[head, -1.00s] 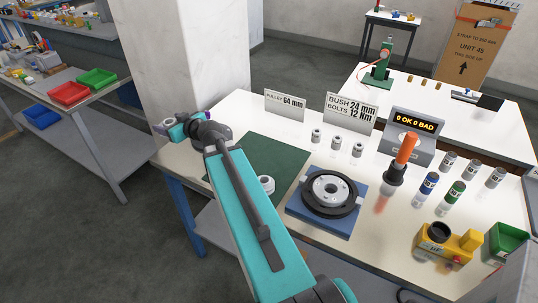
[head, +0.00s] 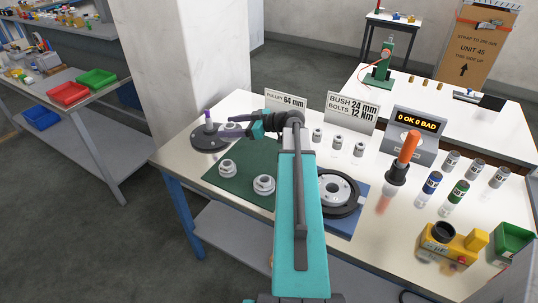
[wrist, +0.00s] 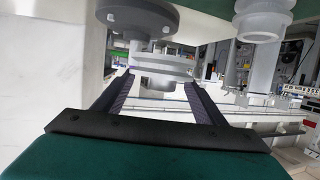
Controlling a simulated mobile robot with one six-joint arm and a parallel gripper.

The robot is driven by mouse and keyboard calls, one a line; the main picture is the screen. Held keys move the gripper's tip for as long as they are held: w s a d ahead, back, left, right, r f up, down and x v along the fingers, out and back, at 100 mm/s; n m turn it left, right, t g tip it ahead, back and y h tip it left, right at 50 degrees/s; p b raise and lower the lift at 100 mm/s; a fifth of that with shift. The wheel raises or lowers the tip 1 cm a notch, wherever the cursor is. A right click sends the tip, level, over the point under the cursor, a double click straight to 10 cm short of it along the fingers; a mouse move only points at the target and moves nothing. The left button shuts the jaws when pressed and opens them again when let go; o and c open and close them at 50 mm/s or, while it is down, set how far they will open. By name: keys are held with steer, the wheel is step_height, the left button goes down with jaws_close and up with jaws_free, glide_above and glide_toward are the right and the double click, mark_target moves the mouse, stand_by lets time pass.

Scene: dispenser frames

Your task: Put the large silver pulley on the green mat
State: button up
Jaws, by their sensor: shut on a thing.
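My gripper (head: 243,127) is over the back of the green mat (head: 241,192). It is shut on a silver pulley (head: 233,126), which shows just left of the jaws in the head view. In the wrist view the silver pulley (wrist: 160,68) sits between the two dark fingers, apparently held off the table. Two other silver pulleys stand on the mat, one at its left (head: 228,168) and one nearer its front (head: 264,184). I cannot tell the held pulley's size against theirs.
A dark round stand (head: 208,141) with a purple-tipped post (head: 207,116) is left of the gripper. A blue fixture (head: 347,222) with a dark ring stands right of the mat, partly behind my arm. Signs (head: 351,108) and small silver bushes (head: 338,142) stand behind.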

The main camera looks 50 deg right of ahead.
steer(key=s+d+r+n+g+y+b, duration=0.1)
steer(key=s+d+n+y, duration=0.1)
steer(key=s+d, duration=0.7)
steer(key=shift+s+r, duration=0.4)
steer(key=shift+s, duration=0.45)
steer(key=shift+f, duration=0.1)
steer(key=shift+f+p, duration=0.95)
steer(key=shift+f, duration=2.1)
steer(key=shift+d+f+p, duration=0.1)
steer(key=shift+f+p, duration=0.45)
steer(key=shift+f, duration=1.3)
steer(key=shift+f, duration=0.15)
